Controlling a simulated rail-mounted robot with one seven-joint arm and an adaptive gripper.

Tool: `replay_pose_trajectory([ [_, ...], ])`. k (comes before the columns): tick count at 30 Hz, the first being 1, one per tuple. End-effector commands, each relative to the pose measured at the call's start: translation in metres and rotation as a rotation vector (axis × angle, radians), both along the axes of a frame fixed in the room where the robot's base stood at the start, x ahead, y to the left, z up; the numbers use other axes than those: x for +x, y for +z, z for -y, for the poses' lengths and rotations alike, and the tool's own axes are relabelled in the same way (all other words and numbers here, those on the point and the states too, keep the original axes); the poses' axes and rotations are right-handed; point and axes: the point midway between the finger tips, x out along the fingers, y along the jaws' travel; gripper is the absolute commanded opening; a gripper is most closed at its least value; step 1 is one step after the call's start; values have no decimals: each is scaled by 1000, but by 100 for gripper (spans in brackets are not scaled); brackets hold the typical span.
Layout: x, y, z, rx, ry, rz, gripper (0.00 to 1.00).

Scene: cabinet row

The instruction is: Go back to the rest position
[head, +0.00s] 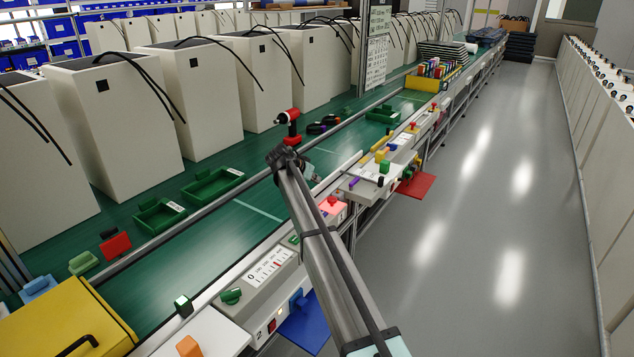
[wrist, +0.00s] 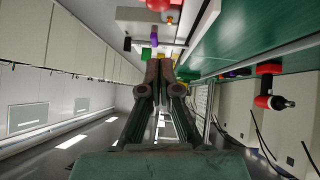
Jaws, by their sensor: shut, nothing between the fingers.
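My gripper (wrist: 160,68) shows in the wrist view with its two dark fingers together and nothing between them. In the head view my arm reaches up and away from the bottom edge, over the front edge of the green bench. Its far end is beside the red and black power drill, and the fingers are mostly hidden there behind the dark wrist joint.
A red and black drill (head: 290,124) stands on the green bench, also in the wrist view (wrist: 268,88). Green trays (head: 212,184) and white cabinets (head: 112,125) line the bench. A control panel (head: 268,272) lies left of my arm.

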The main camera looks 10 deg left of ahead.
Motion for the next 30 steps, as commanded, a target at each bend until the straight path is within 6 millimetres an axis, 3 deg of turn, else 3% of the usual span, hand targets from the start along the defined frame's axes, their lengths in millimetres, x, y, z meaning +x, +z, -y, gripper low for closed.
replay_pose_trajectory([
  [7, 0, -2, 1, -1, 0, -3, 0],
  [11, -8, -24, 14, -10, 3, -31, 0],
  [14, -21, -59, 34, -21, 9, -81, 0],
  [20, -70, -163, 98, -49, 29, -242, 0],
  [26, -139, -264, 164, -57, 55, -421, 0],
  [30, -199, -327, 208, -51, 75, -549, 0],
])
